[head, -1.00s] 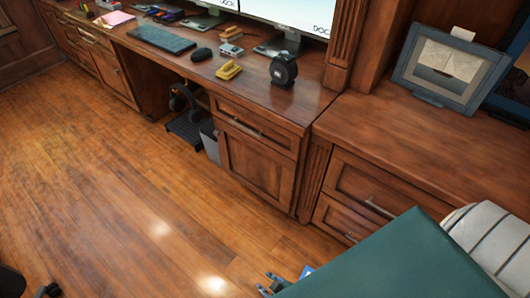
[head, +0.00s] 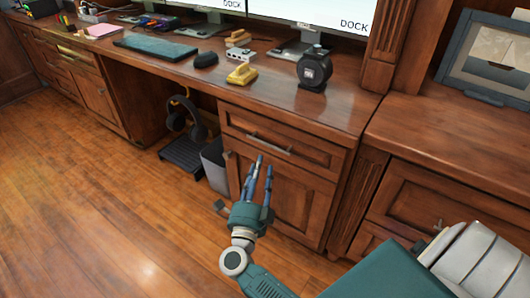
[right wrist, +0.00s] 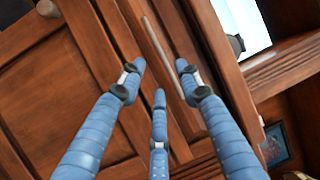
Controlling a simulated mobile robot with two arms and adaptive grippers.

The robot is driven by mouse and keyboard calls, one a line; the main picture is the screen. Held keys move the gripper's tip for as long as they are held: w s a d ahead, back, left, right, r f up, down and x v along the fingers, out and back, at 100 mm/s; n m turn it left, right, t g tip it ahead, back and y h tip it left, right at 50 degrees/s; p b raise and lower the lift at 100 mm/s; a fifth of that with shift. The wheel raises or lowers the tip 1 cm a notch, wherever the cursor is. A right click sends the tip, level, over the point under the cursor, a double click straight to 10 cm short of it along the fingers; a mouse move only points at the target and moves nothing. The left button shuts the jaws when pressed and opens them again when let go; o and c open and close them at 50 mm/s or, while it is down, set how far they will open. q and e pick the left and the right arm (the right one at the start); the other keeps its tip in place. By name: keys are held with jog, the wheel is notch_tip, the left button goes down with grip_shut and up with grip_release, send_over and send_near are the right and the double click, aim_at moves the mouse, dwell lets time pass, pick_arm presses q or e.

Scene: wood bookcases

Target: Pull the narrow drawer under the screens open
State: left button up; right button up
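The narrow drawer (head: 312,156) is a wooden front beneath the desktop, below and right of the screens, and looks shut. Its metal bar handle (head: 270,143) runs along the front. In the right wrist view the handle (right wrist: 159,48) lies ahead of the fingertips, slanted. My right gripper (head: 260,164) is in front of the cabinet, just below the handle in the head view. Its blue fingers are spread and empty; in the right wrist view the gripper (right wrist: 160,78) shows three separate fingers. No contact with the handle is visible. My left gripper is not in view.
Below the drawer is a cabinet door (head: 293,200) with a small knob. Headphones (head: 186,118) and a grey bin (head: 214,165) are in the knee space at left. The floor in front is clear.

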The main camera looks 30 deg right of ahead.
aim_at(265, 149)
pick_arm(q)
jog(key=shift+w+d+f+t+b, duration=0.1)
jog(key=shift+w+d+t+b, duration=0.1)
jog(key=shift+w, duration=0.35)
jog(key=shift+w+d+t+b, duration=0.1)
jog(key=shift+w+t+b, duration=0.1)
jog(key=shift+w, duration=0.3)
pick_arm(e)
jog(key=x, duration=0.8)
jog(key=shift+w, duration=0.1)
jog(key=shift+c, duration=0.3)
grip_shut()
